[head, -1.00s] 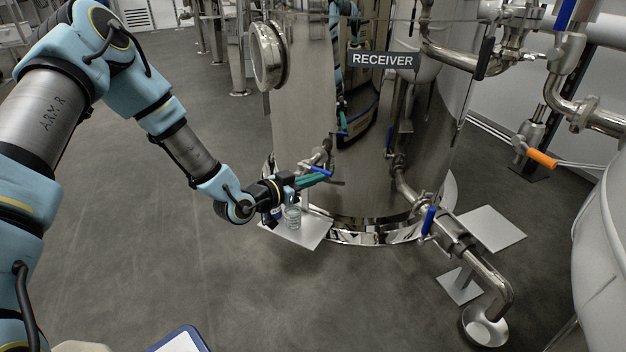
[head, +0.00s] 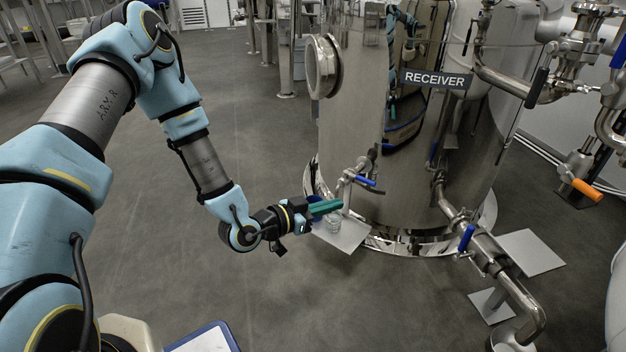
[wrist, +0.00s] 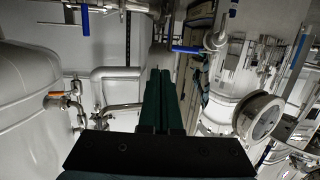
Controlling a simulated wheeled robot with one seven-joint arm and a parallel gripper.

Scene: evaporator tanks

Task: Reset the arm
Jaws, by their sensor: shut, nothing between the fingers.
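My arm reaches out from the left side of the head view and ends in my gripper (head: 326,207), whose green fingers are closed together and empty. The gripper points right, toward the small valve with a blue handle (head: 365,181) on the side of the RECEIVER tank (head: 350,110). The fingers look apart from the handle. In the wrist view the green fingers (wrist: 161,98) lie side by side in the middle, with the blue handle (wrist: 187,50) beyond them to the right.
A lower pipe with a blue-handled valve (head: 466,238) and an orange-handled valve (head: 586,190) are on the right. The grey floor (head: 200,290) left of the tank is open.

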